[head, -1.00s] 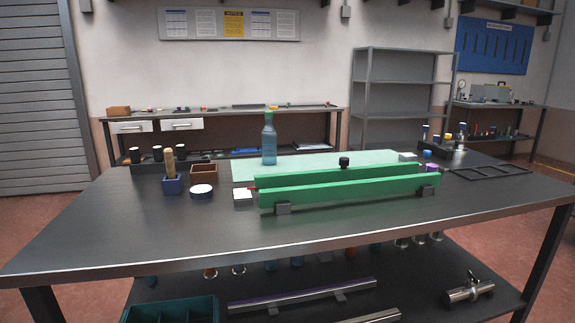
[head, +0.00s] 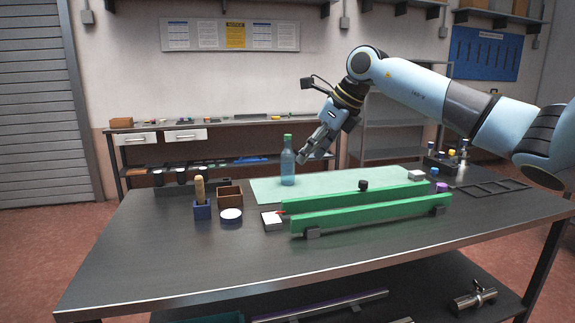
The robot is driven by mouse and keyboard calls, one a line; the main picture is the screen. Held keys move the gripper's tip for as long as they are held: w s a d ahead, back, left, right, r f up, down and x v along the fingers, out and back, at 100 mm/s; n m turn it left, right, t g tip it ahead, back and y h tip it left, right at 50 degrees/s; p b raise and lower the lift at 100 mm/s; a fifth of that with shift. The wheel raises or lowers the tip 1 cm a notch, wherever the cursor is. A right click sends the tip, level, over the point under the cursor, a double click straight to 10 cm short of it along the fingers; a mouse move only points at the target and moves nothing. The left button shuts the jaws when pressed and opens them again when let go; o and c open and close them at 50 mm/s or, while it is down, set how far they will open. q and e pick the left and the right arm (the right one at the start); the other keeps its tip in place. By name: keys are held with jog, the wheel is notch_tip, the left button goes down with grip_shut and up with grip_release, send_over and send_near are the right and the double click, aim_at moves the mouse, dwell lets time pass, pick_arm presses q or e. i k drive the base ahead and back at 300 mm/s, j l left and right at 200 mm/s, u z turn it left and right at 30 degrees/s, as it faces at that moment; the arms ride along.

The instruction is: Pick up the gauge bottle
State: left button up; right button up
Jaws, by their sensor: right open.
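The gauge bottle is most likely the blue translucent bottle (head: 288,166) with a green cap. It stands upright on the pale green mat (head: 345,183), near the mat's far left part. My right gripper (head: 308,158) reaches in from the right, with its fingers pointing down and left. It is open and empty, just right of the bottle's upper part. I cannot tell whether the fingers touch the bottle. My left gripper is not in view.
Two long green bars (head: 370,213) stand in front of the mat. A blue block with a wooden-handled tool (head: 202,208), a brown box (head: 230,196) and a round white-topped tin (head: 231,215) stand to the left. A dark rack (head: 493,189) lies at right. The table's front is clear.

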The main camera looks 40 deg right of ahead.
aim_at(288, 157)
jog(key=i+l, duration=0.35)
jog(key=l, duration=0.2)
jog(key=i+l, duration=0.35)
jog(key=l, duration=0.15)
jog(key=i+l, duration=0.35)
jog(key=l, duration=0.2)
